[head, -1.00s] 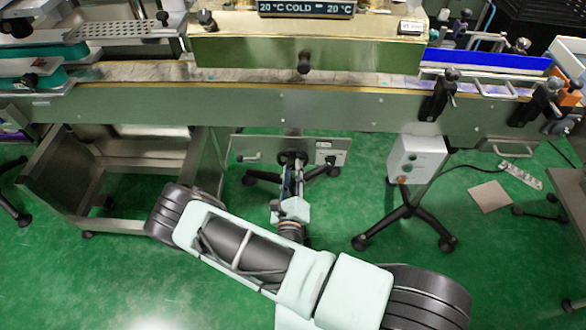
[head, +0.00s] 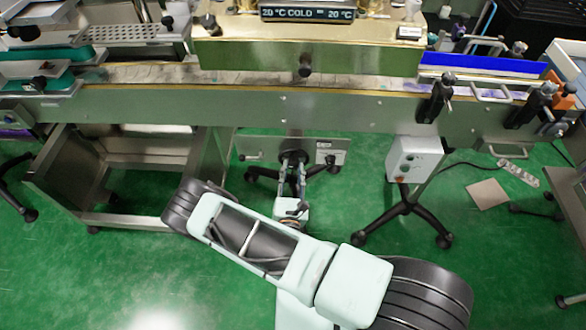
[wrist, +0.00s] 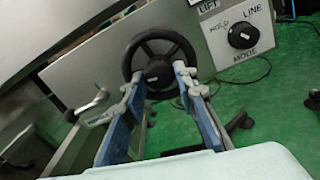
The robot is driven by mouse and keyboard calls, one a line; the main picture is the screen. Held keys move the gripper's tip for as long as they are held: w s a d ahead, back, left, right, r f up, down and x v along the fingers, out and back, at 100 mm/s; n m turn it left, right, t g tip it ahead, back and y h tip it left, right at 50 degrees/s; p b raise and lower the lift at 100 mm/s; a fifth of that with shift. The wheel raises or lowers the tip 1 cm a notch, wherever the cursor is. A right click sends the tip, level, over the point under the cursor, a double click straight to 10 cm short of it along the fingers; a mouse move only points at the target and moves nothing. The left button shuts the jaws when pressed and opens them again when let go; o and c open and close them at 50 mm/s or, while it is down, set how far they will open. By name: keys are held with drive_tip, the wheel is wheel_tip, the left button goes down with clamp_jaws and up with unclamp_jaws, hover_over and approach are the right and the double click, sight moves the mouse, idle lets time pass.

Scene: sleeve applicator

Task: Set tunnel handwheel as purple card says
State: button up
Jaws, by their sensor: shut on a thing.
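The black handwheel (wrist: 160,58) has a rim, spokes and a dark hub, and faces me in the wrist view. In the head view the handwheel (head: 293,157) is small and partly hidden under the conveyor. My gripper (wrist: 157,80) has one finger on each side of the wheel's lower part and is shut on it. It also shows in the head view (head: 291,178), reaching up to the wheel. The exact finger contact is hard to see. I cannot make out a purple card with readable text.
Right of the wheel is a black mode knob (wrist: 242,35) on a plate marked HOLD, LINE and MODE. Left of it is a crank handle (wrist: 88,104). A control box (head: 414,158) on a wheeled stand is to the right. The conveyor frame (head: 350,112) runs above.

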sight(292, 149)
drive_tip(key=m+p, duration=0.2)
drive_tip(key=m, duration=0.4)
drive_tip(key=shift+r, duration=0.2)
drive_tip(key=m+p, duration=0.1)
drive_tip(key=m, duration=0.5)
drive_tip(key=shift+a+r+m+p, duration=0.1)
drive_tip(key=shift+a+m+p, duration=0.05)
drive_tip(key=shift+m+p, duration=0.25)
drive_tip(key=m+p, duration=0.1)
drive_tip(key=m, duration=0.5)
drive_tip(key=shift+r+p, duration=0.1)
drive_tip(key=shift+p, duration=0.25)
drive_tip(key=m+p, duration=0.1)
drive_tip(key=m, duration=0.5)
drive_tip(key=shift+m+p, duration=0.3)
drive_tip(key=shift+m, duration=0.1)
drive_tip(key=o, duration=1.2)
drive_tip(key=shift+c, duration=0.2)
drive_tip(key=shift+r, duration=0.1)
wheel_tip(292, 149, up, 10)
drive_tip(key=shift+f, duration=0.1)
